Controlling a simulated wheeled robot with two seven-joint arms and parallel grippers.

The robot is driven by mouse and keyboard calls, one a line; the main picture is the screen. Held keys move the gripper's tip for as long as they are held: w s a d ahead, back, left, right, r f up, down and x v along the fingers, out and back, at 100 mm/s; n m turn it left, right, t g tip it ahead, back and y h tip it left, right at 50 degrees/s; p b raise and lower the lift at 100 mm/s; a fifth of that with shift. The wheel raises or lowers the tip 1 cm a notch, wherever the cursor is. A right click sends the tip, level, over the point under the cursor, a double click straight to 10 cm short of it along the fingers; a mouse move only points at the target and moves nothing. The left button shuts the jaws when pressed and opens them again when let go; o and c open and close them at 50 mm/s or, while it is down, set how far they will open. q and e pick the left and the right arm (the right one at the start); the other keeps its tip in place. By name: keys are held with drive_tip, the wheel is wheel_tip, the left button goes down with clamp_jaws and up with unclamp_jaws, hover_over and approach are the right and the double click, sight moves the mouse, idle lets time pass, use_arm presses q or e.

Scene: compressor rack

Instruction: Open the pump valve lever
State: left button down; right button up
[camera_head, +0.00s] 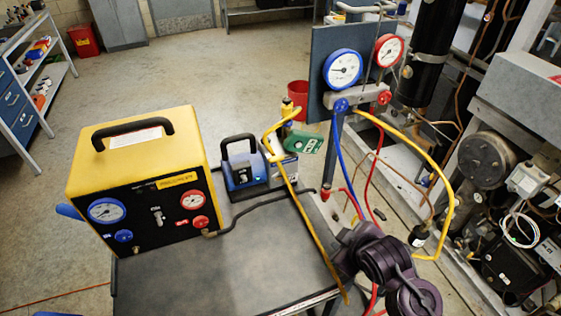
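The blue pump (243,180) with a black carry handle stands on the grey cart top, right of a yellow unit. A small yellow fitting (287,106) rises behind its right side, where a yellow hose is attached. A green tag-like piece (302,143) is beside this fitting. I cannot make out clearly which part is the valve lever or how it is set. My dark purple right arm comes in at the bottom right, over the cart's right edge, apart from the pump. Its fingers cannot be made out. My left gripper is not in view.
The yellow unit (145,165) with gauges fills the cart's left side. The cart's front surface (205,275) is clear. A gauge manifold (358,97) with blue, red and yellow hoses stands behind my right arm. The compressor rack (490,170) is at right.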

drive_tip(key=w+a+r+n+t+y, duration=0.2)
drive_tip(key=w+a+n+t+y, duration=0.15)
drive_tip(key=w+n, duration=0.45)
drive_tip(key=n+y, duration=0.5)
drive_tip(key=n, duration=0.3)
approach(277, 160)
drive_tip(key=w+a, duration=0.1)
drive_tip(key=shift+t, duration=0.25)
drive_tip(key=x, duration=0.2)
drive_tip(key=p+x, duration=0.1)
drive_tip(key=x, duration=0.1)
drive_tip(key=p+x, duration=0.1)
drive_tip(key=x, duration=0.2)
drive_tip(key=shift+f, duration=0.3)
clamp_jaws()
drive_tip(key=shift+f, duration=0.1)
